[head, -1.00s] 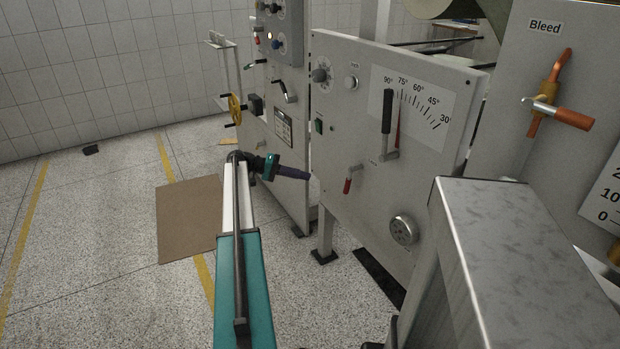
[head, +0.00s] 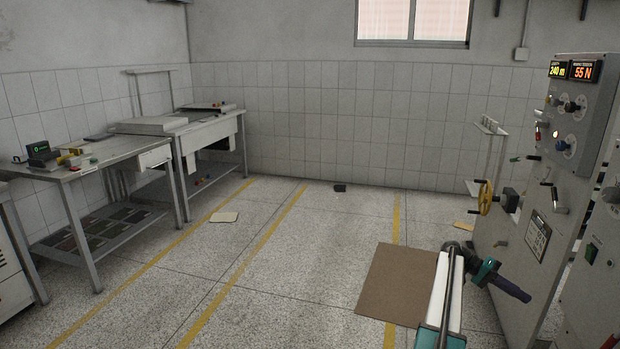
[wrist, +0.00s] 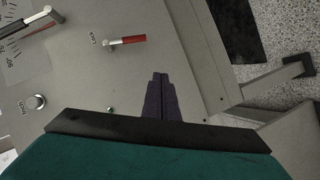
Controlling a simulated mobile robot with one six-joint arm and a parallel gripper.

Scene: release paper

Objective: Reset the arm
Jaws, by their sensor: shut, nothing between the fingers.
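My arm reaches up from the bottom right of the head view, with a teal and white link and a dark wrist. My gripper (head: 525,297) points right and slightly down, in front of the grey machine (head: 540,190). In the wrist view my gripper (wrist: 160,77) shows as two dark fingers pressed together with nothing between them. Beyond the fingers is the machine's grey panel (wrist: 130,75), with a red-handled lever (wrist: 128,40) at the upper left. The fingers appear apart from the lever.
A brown sheet (head: 396,284) lies on the floor left of my arm. A workbench (head: 100,152) stands along the left. The speckled floor between has yellow lines and is mostly clear. A small dark object (head: 340,187) lies near the back wall. A yellow handwheel (head: 485,197) sticks out from the machine.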

